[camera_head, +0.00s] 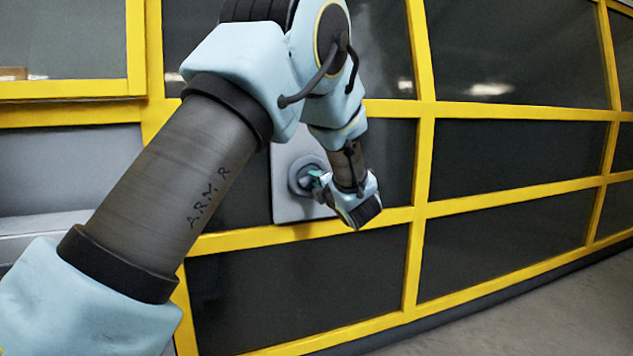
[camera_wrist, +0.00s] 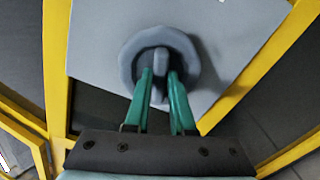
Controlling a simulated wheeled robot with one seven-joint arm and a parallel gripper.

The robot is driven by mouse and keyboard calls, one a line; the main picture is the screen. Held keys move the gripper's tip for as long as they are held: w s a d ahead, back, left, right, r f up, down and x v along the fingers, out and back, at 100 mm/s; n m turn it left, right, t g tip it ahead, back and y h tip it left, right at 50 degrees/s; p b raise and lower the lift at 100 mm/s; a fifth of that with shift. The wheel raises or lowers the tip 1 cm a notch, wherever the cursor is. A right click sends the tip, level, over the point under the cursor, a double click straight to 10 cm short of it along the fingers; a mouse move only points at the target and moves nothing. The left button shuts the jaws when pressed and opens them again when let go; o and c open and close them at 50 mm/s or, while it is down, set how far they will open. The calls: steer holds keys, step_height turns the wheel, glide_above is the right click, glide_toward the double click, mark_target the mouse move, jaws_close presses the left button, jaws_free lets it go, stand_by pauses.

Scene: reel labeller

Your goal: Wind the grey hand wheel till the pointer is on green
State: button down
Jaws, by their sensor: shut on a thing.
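The grey hand wheel (camera_wrist: 128,62) is mounted on a light grey plate (camera_wrist: 95,30) and fills the upper middle of the wrist view. A raised grey grip (camera_wrist: 160,62) crosses its middle. My gripper (camera_wrist: 161,80) has its two green fingers on either side of that grip, shut on it. In the head view the wheel (camera_head: 297,176) shows on the plate (camera_head: 290,210), partly behind my gripper (camera_head: 316,178). I see no pointer and no green mark in either view; my arm hides part of the plate's upper right.
A yellow frame (camera_head: 424,150) with dark panels (camera_head: 515,150) surrounds the plate and runs off to the right. Yellow bars (camera_wrist: 55,70) also flank the plate in the wrist view. Open grey floor (camera_head: 560,300) lies at the lower right.

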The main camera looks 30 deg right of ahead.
steer(key=shift+m, duration=0.4)
steer(key=shift+f+m+p, duration=0.15)
steer(key=shift+m+p, duration=1.85)
steer(key=shift+m, duration=1.6)
steer(key=shift+f+m+p, duration=0.1)
steer(key=shift+m+p, duration=1.9)
steer(key=shift+m, duration=1.6)
steer(key=c, duration=0.8)
jaws_free()
steer(key=shift+o, duration=0.2)
steer(key=shift+s, duration=0.1)
steer(key=s+a, duration=0.1)
steer(key=s, duration=0.9)
steer(key=shift+s+a, duration=0.25)
steer(key=shift+s, duration=0.05)
